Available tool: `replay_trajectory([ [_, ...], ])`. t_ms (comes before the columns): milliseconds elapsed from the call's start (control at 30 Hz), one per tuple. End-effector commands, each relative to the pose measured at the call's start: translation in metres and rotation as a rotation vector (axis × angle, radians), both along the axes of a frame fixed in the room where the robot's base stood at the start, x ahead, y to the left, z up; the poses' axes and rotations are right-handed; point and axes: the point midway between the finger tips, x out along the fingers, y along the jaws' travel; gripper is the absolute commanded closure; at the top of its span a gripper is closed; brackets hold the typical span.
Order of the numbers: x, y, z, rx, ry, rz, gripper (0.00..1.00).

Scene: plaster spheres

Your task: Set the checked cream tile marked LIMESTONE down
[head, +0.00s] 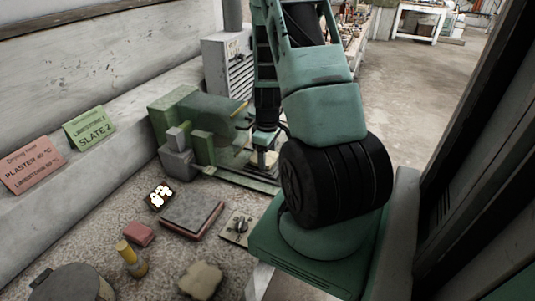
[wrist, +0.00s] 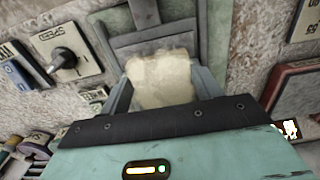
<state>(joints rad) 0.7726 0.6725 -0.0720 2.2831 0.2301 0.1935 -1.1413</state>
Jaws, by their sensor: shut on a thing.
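The cream tile (wrist: 160,78) sits between the two grey fingers of my gripper (wrist: 163,84) in the wrist view. My gripper is shut on it. The tile looks rough and pale; I can read no LIMESTONE mark on it. Just beyond it is a grey metal frame (wrist: 150,42); I cannot tell whether the tile touches it. In the head view my gripper (head: 262,160) hangs beside the green machine (head: 198,118), low over its bed, and the tile is small and mostly hidden there.
A switch panel (head: 238,227), a dark slab on a reddish base (head: 192,212), a small red block (head: 139,233), a yellow-topped cylinder (head: 130,258) and a rough cream piece (head: 201,280) lie on the speckled bench. A green sign (head: 90,128) and a pink sign (head: 32,164) stand behind.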

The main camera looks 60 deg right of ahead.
Motion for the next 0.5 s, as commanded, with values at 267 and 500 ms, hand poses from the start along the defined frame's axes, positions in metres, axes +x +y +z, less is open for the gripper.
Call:
replay_trajectory([
  [267, 0.0003, -0.0006, -0.0013, -0.001, -0.001, 0.000, 0.70],
  [500, 0.0001, -0.0005, -0.0029, -0.001, -0.001, 0.000, 0.15],
])
